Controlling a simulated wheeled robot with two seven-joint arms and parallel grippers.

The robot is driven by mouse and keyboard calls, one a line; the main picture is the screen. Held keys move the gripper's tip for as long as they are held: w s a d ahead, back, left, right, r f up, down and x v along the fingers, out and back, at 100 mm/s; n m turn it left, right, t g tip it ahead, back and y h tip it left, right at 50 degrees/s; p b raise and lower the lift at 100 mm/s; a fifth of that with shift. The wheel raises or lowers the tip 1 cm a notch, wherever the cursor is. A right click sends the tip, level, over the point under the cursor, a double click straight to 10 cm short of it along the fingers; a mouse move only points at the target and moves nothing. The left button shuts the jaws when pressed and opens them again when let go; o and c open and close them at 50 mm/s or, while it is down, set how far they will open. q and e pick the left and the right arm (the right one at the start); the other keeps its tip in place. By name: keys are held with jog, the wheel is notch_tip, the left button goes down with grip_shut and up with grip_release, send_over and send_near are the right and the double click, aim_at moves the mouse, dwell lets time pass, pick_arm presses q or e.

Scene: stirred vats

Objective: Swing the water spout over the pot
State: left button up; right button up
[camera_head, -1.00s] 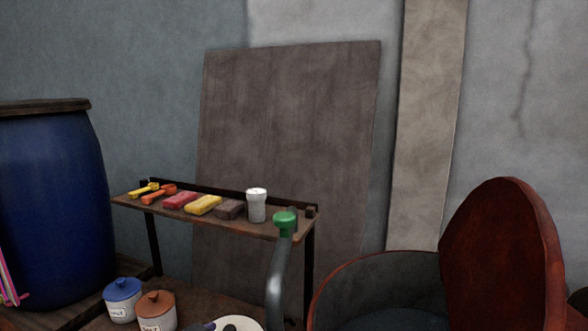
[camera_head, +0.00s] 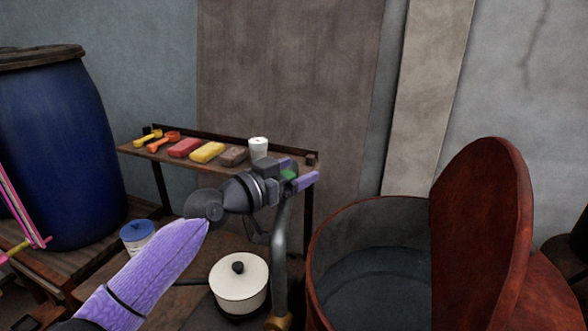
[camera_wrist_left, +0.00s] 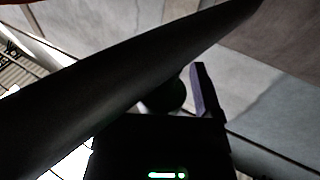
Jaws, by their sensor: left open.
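The water spout (camera_head: 279,245) is a grey upright pipe with a green knob (camera_head: 289,173) at its top, left of a big red-brown vat (camera_head: 320,290). My left gripper (camera_head: 302,169) is open at the knob, one purple finger on the far side and one on the near side; I cannot tell whether they touch it. In the left wrist view a dark bar crosses the picture, with a dark rounded shape, perhaps the knob, near a purple finger (camera_wrist_left: 200,92). A cream pot (camera_head: 240,290) with a black-knobbed lid stands left of the pipe. My right gripper is out of view.
Behind stands a shelf (camera_head: 180,157) with scoops, coloured blocks and a white cup (camera_head: 258,148). A blue barrel (camera_head: 60,150) is at left, and a jar with a blue lid (camera_head: 137,231) is partly behind my arm. The vat's raised red lid (camera_head: 480,230) blocks the right.

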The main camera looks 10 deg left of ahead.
pick_arm(q)
grip_shut()
dwell(0.4)
